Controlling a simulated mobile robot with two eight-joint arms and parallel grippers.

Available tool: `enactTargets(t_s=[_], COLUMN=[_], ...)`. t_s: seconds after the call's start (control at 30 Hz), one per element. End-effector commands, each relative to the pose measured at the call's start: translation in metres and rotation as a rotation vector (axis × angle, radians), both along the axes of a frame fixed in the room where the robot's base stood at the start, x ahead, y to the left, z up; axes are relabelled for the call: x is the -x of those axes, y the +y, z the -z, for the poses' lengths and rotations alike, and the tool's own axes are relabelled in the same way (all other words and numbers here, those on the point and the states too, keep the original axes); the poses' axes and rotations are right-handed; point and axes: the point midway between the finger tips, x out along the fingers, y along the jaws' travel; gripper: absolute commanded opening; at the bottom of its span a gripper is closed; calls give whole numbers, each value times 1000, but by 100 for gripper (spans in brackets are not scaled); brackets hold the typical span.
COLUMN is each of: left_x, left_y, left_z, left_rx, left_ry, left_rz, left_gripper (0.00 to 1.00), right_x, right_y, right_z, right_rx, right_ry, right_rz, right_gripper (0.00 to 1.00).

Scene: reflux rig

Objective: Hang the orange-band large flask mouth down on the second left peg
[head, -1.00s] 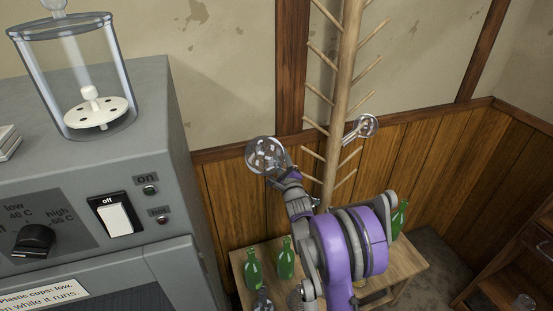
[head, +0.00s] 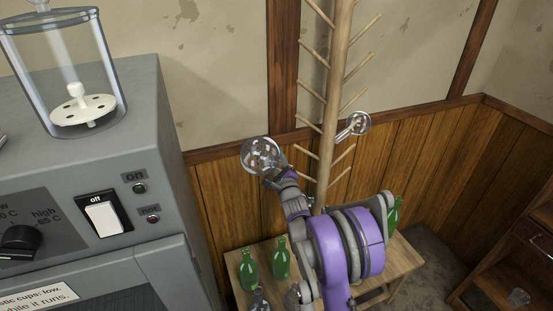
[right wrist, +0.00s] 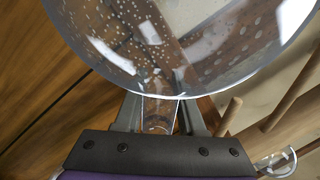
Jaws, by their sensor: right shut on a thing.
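A clear round flask (head: 260,153) is held by my right gripper (head: 276,176), left of the wooden peg rack (head: 328,145). In the right wrist view its large bulb (right wrist: 185,45) fills the top, and its neck (right wrist: 159,114) is between the fingers (right wrist: 158,118). The bulb is up and the neck runs down into the jaws. I cannot make out an orange band. The flask looks apart from the left pegs (head: 311,91). Peg ends (right wrist: 230,115) show right of the jaws in the wrist view. My left gripper is not in view.
Another clear flask (head: 358,123) hangs on a right peg. Green bottles (head: 281,262) stand on the low wooden table (head: 400,258) below. A grey machine (head: 130,95) with a glass vessel on top (head: 75,75) fills the left. A wooden shelf (head: 525,240) is at right.

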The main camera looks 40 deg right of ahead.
Motion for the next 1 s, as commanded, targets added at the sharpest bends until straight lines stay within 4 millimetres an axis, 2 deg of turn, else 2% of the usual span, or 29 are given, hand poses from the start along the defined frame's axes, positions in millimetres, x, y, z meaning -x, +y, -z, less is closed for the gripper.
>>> enactTargets(t_s=[0.27,1.0], left_x=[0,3], left_y=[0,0], left_z=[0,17], left_rx=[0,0], left_ry=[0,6], left_rz=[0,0], left_gripper=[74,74], right_x=[0,5], right_y=[-1,-17], right_z=[0,15], right_rx=[0,0], right_ry=[-1,-1], right_rz=[1,1], right_gripper=[0,0])
